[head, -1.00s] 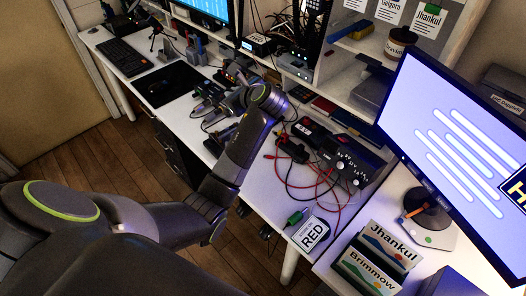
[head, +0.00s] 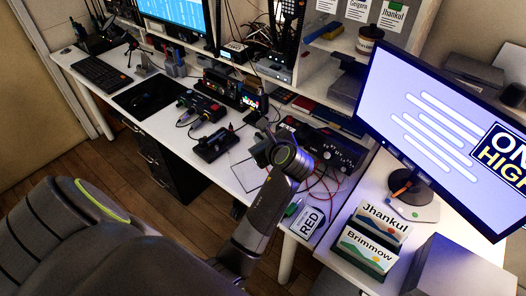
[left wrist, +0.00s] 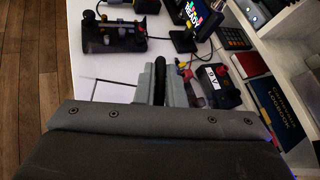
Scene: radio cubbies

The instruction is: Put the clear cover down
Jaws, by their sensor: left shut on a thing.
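My left gripper (head: 266,150) is over the white desk, mostly hidden behind its own wrist in the head view. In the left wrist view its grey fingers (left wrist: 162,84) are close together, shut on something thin. A thin, see-through rectangular outline, which looks like the clear cover (left wrist: 108,90), shows left of the fingers. In the head view, the cover's faint edges (head: 244,172) show left of the wrist, low over the desk. I cannot tell whether it touches the desk. My right gripper is not in view.
Small devices (head: 213,143) stand left of the gripper. A black instrument (head: 338,152) with red leads is to the right. A RED card (head: 310,221) lies near the front edge. A monitor (head: 440,130) and card holder (head: 371,238) stand further right.

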